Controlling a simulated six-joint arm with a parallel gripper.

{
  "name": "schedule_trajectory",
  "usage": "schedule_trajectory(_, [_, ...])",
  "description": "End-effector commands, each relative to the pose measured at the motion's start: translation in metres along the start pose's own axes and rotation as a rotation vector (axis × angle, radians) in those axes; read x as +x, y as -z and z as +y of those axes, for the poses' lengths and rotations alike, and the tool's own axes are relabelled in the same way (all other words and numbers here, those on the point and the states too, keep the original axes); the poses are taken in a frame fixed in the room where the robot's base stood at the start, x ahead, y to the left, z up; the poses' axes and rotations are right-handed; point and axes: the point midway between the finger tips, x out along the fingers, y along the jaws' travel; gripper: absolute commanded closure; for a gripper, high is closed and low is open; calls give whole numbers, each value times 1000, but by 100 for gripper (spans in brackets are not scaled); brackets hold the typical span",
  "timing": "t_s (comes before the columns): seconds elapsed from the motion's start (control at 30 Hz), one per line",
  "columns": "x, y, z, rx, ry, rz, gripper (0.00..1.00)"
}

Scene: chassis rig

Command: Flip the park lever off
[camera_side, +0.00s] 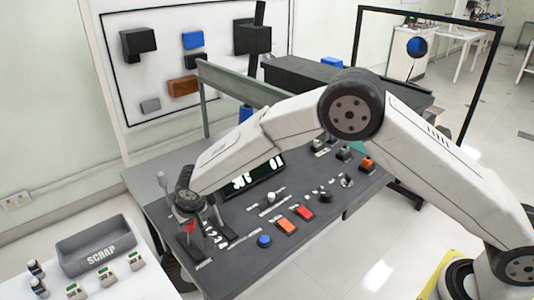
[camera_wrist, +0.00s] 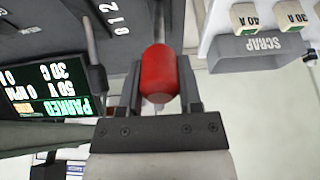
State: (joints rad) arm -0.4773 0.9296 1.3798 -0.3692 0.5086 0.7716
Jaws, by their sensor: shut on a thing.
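My gripper (camera_wrist: 158,95) is shut on a red rounded knob (camera_wrist: 159,73), with one finger on each side of it. In the side view my gripper (camera_side: 200,222) points down at the left end of the dark console, and a bit of the red knob (camera_side: 190,227) shows between the fingers. The knob looks like the top of the park lever; its shaft and base are mostly hidden by my gripper. In the wrist view a green-lit display (camera_wrist: 45,88) appears to read PARKED.
The dark console (camera_side: 225,268) carries several buttons and switches, including a blue button (camera_side: 264,241) and an orange one (camera_side: 286,225). A grey lever (camera_side: 163,182) stands close behind my gripper. A SCRAP tray (camera_side: 97,245) and small labelled blocks lie on the white table at left.

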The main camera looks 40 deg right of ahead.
Motion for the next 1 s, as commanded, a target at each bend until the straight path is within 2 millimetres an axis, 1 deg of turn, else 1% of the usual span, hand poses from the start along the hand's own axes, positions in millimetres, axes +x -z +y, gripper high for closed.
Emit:
schedule_trajectory(0.47, [0,4,0,2,-1,-27,100])
schedule_trajectory(1.0, [6,24,0,2,0,-181,100])
